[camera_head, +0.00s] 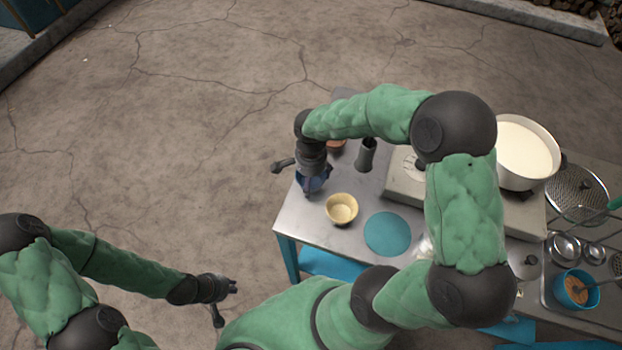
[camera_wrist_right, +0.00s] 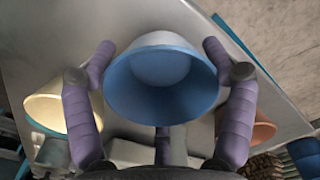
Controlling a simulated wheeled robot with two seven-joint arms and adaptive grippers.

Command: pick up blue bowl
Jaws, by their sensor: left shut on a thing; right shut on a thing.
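The blue bowl (camera_head: 313,184) is at the far left of the metal table in the head view, partly hidden by my right gripper (camera_head: 312,178). In the right wrist view the bowl (camera_wrist_right: 160,82) fills the space between the two purple fingers of my right gripper (camera_wrist_right: 158,48), one finger on each side. My right gripper is shut on it. I cannot tell whether its base touches the table. My left gripper (camera_head: 233,287) is low at the left, away from the table and the bowl. It is shut, but what it holds is too small to make out.
A cream bowl (camera_head: 341,208) stands close to the blue bowl, with a brown bowl (camera_head: 336,146) behind. A round blue mat (camera_head: 388,234) lies to the right. A large pot of white liquid (camera_head: 527,150) stands at the back right. Open floor lies left of the table (camera_head: 300,228).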

